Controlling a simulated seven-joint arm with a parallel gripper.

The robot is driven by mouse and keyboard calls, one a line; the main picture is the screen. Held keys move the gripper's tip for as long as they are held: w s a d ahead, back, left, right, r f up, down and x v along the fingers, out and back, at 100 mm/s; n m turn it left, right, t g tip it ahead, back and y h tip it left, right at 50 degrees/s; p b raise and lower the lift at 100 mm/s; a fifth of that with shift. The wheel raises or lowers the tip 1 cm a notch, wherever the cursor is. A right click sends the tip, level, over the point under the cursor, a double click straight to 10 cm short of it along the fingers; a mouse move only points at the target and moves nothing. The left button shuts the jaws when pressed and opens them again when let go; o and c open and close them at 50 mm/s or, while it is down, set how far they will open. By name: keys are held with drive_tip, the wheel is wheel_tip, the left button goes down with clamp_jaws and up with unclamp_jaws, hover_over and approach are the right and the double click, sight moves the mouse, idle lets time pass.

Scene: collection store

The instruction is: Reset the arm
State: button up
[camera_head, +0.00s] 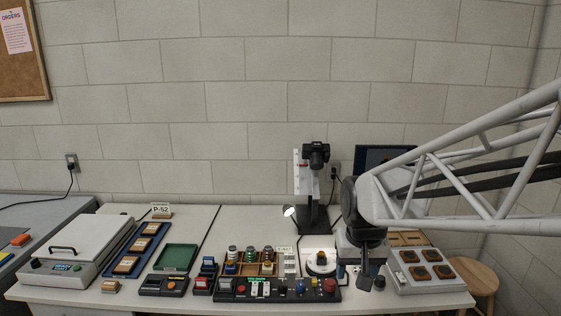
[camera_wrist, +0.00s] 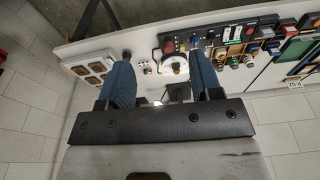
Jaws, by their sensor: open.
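My gripper (camera_head: 366,272) hangs over the right part of the white workbench (camera_head: 120,293), fingers pointing down. It shows in the wrist view (camera_wrist: 163,78) as two blue pads standing well apart. Nothing is held between them; the bench and a white device lie beyond. My arm comes in from the right and hides part of the bench's back right and of a dark screen (camera_head: 376,156).
A control panel (camera_head: 277,292) with buttons runs along the bench front. A camera stand (camera_head: 316,190) rises behind it. A grey tray with brown squares (camera_head: 425,285) lies right of my gripper. A green tray (camera_head: 176,257), a blue tray (camera_head: 138,250) and a white lidded machine (camera_head: 76,250) stand left.

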drive_tip(key=s+d+r, duration=0.2)
drive_tip(key=s, duration=1.5)
drive_tip(key=shift+d+t, duration=0.3)
drive_tip(key=shift+t, duration=0.1)
drive_tip(key=shift+c, duration=0.2)
idle(0.9)
